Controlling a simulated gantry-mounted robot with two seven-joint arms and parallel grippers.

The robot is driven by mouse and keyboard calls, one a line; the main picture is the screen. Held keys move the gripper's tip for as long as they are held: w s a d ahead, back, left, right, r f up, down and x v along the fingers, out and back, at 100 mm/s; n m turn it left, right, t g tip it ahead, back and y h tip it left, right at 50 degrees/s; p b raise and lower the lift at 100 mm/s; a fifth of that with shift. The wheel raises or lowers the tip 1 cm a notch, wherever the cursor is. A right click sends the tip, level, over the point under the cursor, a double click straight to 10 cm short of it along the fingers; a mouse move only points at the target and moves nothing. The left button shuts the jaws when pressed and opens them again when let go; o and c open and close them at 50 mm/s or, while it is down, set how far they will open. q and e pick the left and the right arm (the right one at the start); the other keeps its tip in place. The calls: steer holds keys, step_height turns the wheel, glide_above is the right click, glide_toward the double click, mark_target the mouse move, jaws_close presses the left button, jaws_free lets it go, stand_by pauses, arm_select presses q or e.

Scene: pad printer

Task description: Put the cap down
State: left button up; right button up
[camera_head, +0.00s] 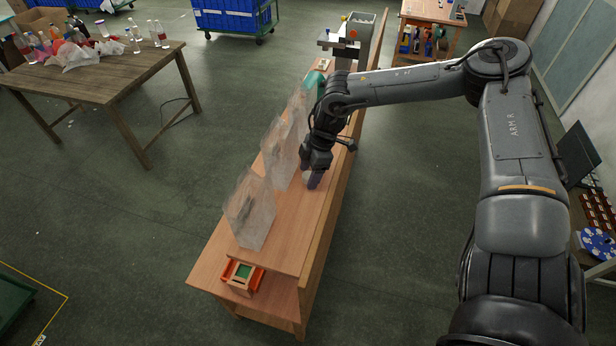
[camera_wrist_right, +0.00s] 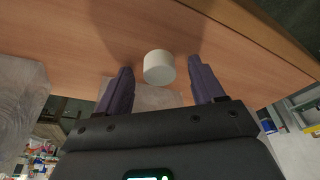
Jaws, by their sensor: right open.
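The cap (camera_wrist_right: 158,67) is a short, pale round piece. In the right wrist view it sits on the wooden bench top (camera_wrist_right: 90,45), between and just beyond the fingertips of my right gripper (camera_wrist_right: 160,75). The two dark purple fingers are apart, with a gap on each side of the cap. In the head view my right gripper (camera_head: 313,180) is low over the bench, and the cap is not clearly visible there. My left gripper is not in view.
Upright translucent panels (camera_head: 250,210) stand along the bench's left side, close to my right gripper. A small orange-and-green fixture (camera_head: 242,275) sits at the near end. A grey machine (camera_head: 350,38) stands at the far end. A table with bottles (camera_head: 100,70) is at far left.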

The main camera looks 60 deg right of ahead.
steer(key=c, duration=1.2)
steer(key=shift+r, duration=0.15)
